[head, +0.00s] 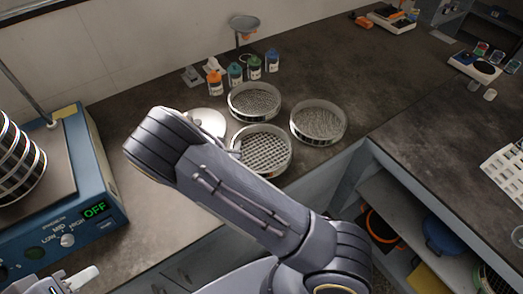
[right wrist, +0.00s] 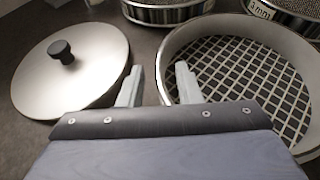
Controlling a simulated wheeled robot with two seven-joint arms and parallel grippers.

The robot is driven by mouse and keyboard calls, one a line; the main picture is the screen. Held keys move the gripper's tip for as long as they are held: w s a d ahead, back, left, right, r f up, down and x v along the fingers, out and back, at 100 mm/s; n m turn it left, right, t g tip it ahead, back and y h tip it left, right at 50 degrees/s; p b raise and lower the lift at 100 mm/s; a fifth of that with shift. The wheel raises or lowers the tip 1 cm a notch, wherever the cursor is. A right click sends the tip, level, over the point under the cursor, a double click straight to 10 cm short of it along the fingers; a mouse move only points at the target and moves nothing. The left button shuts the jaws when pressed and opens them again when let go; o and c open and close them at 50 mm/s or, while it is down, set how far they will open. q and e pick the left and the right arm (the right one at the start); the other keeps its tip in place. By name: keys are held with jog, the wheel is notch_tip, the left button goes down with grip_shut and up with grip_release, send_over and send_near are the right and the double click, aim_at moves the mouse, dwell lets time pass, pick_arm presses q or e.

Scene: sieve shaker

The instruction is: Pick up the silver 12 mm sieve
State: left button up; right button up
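A silver sieve with a coarse, wide mesh (head: 264,150) lies flat on the dark bench, the nearest of three sieves. No size label on it is readable. It fills the right of the right wrist view (right wrist: 245,75). My right gripper (right wrist: 159,67) is open at its left rim, one finger on the outside and the other over the inside edge. The fingers are apart and the rim lies between them; I cannot tell whether they touch it. In the head view my right arm mostly hides this gripper. My left gripper (head: 82,279) shows partly at the bottom left.
A silver lid with a black knob (right wrist: 85,65) lies left of the sieve. Two finer sieves (head: 255,101) (head: 318,122) stand close behind and to the right. Small bottles (head: 235,74) stand behind. A blue shaker (head: 90,190) reading OFF is at the left.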

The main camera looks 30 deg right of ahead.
jog(key=shift+w+d+f, duration=0.2)
jog(key=shift+w+d, duration=0.15)
jog(key=shift+w, duration=0.05)
grip_shut()
dwell(0.4)
